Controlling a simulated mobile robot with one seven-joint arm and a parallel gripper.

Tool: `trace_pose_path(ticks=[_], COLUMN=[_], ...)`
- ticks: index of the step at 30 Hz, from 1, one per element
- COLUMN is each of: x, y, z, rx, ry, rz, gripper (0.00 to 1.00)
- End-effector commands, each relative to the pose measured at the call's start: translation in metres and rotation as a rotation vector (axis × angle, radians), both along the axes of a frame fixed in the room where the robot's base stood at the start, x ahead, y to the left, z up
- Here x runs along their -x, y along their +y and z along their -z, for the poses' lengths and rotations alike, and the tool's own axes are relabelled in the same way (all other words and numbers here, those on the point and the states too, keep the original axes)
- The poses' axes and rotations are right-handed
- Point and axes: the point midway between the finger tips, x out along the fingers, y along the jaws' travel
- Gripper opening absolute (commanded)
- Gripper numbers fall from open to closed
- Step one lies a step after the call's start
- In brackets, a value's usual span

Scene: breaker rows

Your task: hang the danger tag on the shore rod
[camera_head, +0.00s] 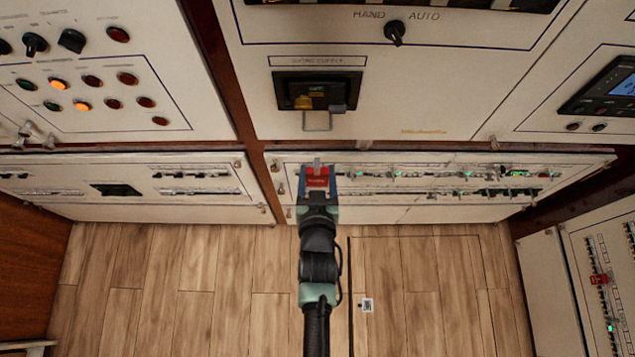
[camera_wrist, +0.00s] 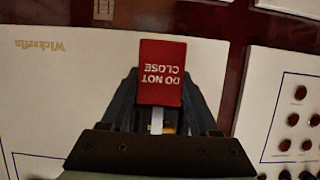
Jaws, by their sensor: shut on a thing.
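The danger tag (camera_head: 317,178) is a red plate held in my gripper (camera_head: 318,186). In the wrist view the tag (camera_wrist: 161,72) reads "DO NOT CLOSE" upside down, between the dark fingers of my gripper (camera_wrist: 161,100), which is shut on it. In the head view the tag is in front of the lower breaker row panel, below the shore supply unit (camera_head: 318,90). A pale metal bracket (camera_head: 304,122) sticks out under that unit, apart from the tag. I cannot tell for sure whether this bracket is the shore rod.
The lower panel (camera_head: 430,210) carries rows of small breakers with green lights. A panel of lamps and knobs (camera_head: 90,80) stands at upper left. A HAND/AUTO knob (camera_head: 395,31) sits above. A side panel (camera_head: 600,280) stands at right. The wooden floor (camera_head: 180,290) is mostly clear.

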Motion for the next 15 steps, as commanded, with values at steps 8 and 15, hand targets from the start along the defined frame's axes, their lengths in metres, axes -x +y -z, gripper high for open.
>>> trace_pose_path(ticks=[8, 15], x=[-0.023, -0.043], y=[0.000, 0.000], z=[0.000, 0.001], rx=[0.000, 0.000], ry=[-0.002, -0.003], rz=[0.001, 0.000], gripper=[0.07, 0.07])
